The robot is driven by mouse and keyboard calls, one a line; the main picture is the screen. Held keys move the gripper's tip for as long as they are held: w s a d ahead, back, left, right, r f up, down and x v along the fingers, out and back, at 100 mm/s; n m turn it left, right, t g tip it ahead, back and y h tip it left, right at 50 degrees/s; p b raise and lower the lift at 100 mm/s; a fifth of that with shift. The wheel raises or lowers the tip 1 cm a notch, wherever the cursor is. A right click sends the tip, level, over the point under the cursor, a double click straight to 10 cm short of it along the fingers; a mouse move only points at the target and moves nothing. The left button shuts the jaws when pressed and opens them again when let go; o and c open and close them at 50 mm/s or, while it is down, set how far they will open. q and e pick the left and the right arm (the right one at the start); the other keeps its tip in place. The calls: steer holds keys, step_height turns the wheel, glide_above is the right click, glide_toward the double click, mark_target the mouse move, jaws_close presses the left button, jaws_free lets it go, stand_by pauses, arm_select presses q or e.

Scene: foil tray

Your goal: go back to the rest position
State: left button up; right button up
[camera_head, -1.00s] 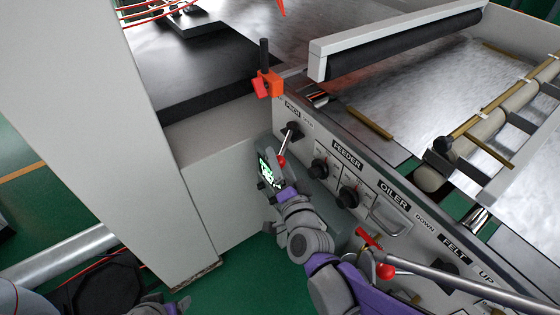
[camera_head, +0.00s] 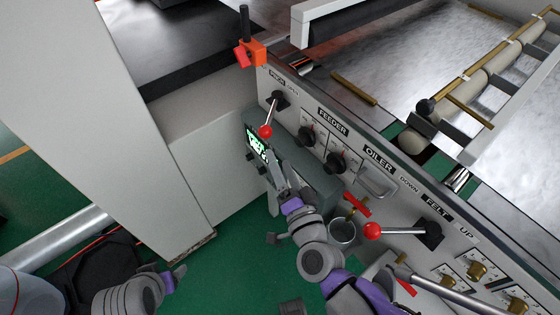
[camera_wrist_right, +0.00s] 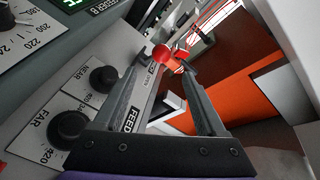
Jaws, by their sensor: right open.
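My right gripper (camera_head: 270,160) is in front of the press's control panel, below the red ball of the PINCH lever (camera_head: 266,131) and beside the small green display (camera_head: 256,145). In the right wrist view the two fingers (camera_wrist_right: 168,72) stand apart with nothing held between them. A red knob (camera_wrist_right: 163,58) shows beyond the fingertips. My left gripper (camera_head: 175,274) is low at the left, over the green floor; it is too small and partly seen to tell its jaws.
The panel carries the FEEDER knobs (camera_head: 336,162), a metal handle (camera_head: 376,182) and the FELT lever with a red ball (camera_head: 373,231). A grey upright (camera_head: 120,110) stands at the left. A metal cup (camera_head: 342,233) is beside my right forearm. Green floor (camera_head: 235,260) is open between my arms.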

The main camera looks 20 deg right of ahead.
stand_by(0.3)
steer(key=a+f+n+g+y+p, duration=0.25)
steer(key=n+g+y, duration=0.2)
steer(key=n, duration=0.25)
steer(key=s+d+f+n+g+h+p, duration=0.2)
steer(key=s+d+f+n+g+h, duration=0.2)
steer(key=s+d+g, duration=0.2)
steer(key=s+g, duration=0.2)
steer(key=s, duration=0.2)
steer(key=shift+d+f, duration=0.35)
steer(key=shift+d, duration=0.05)
steer(key=shift+h, duration=0.25)
